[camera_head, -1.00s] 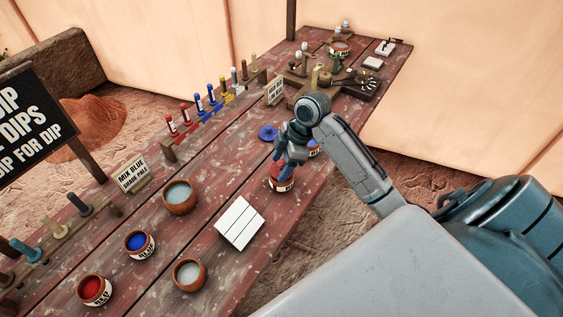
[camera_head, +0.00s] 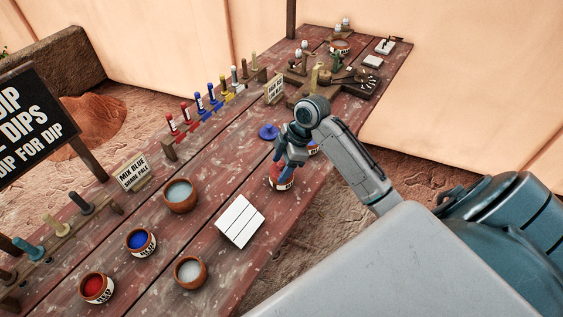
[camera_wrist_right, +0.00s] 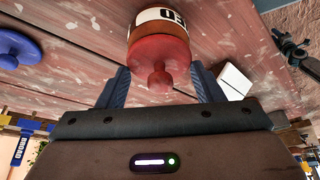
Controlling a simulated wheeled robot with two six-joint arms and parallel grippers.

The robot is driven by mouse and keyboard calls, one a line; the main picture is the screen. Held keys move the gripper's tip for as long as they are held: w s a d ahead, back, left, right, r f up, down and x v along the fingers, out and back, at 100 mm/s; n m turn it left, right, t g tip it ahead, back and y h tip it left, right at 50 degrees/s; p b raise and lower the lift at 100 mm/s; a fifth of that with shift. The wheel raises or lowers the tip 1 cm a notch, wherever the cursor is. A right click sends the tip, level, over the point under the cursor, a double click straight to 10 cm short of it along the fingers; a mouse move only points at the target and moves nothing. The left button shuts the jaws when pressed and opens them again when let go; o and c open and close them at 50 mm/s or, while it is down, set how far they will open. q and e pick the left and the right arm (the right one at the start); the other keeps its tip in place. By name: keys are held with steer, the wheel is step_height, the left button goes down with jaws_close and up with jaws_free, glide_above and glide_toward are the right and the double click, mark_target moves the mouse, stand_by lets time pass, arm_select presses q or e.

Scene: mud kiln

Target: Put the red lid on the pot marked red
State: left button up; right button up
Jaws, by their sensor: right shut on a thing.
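My right gripper (camera_head: 284,168) reaches down over the pot with a white label (camera_head: 282,185) near the table's right edge. In the right wrist view the fingers (camera_wrist_right: 162,88) are on either side of the red lid (camera_wrist_right: 160,52), shut on it, with its knob toward the palm. The lid is in line with the mouth of the labelled pot (camera_wrist_right: 160,18) and looks seated or almost so; any small gap is hidden. The label is upside down and partly cut off there. My left gripper is not in view.
A blue lid (camera_head: 268,131) lies left of the gripper. Another labelled pot (camera_head: 314,149) is partly hidden behind my right arm. A white slatted board (camera_head: 240,221) lies in front. Open pots of red (camera_head: 94,288) and blue (camera_head: 140,242) stand at lower left.

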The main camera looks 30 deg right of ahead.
steer(key=shift+f, duration=0.15)
stand_by(0.5)
steer(key=o, duration=1.3)
steer(key=shift+o, duration=0.2)
steer(key=shift+r+p, duration=0.6)
steer(key=shift+p, duration=0.3)
step_height(320, 180, up, 6)
steer(key=p, duration=0.6)
steer(key=shift+r, duration=0.2)
steer(key=shift+f, duration=0.1)
